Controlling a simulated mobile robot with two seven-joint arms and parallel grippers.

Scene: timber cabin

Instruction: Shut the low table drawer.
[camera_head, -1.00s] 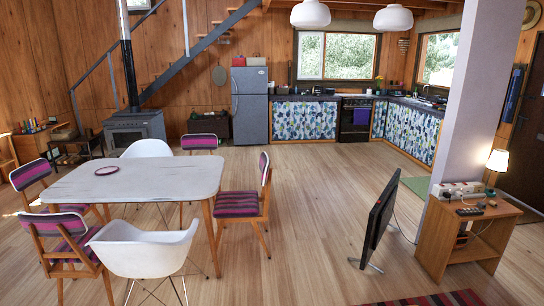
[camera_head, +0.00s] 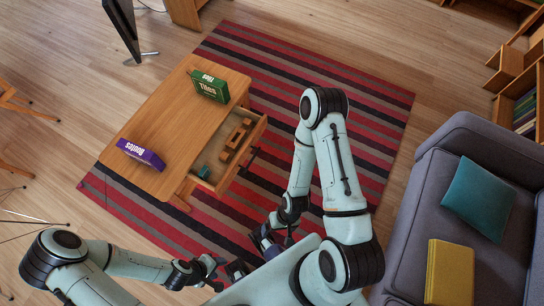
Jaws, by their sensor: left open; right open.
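The low wooden table (camera_head: 165,118) stands on the striped rug, left of the middle of the head view. Its drawer (camera_head: 229,152) is pulled out on the right long side. A dark handle (camera_head: 250,158) sits on the drawer front. Wooden pieces (camera_head: 236,138) and a small teal thing (camera_head: 204,171) lie inside the drawer. My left gripper (camera_head: 215,271) is open and empty, below the table and apart from it. My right gripper (camera_head: 268,241) is open, below and right of the drawer, not touching it; its fingers are partly hidden.
The striped rug (camera_head: 360,100) is clear around the drawer's right side.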

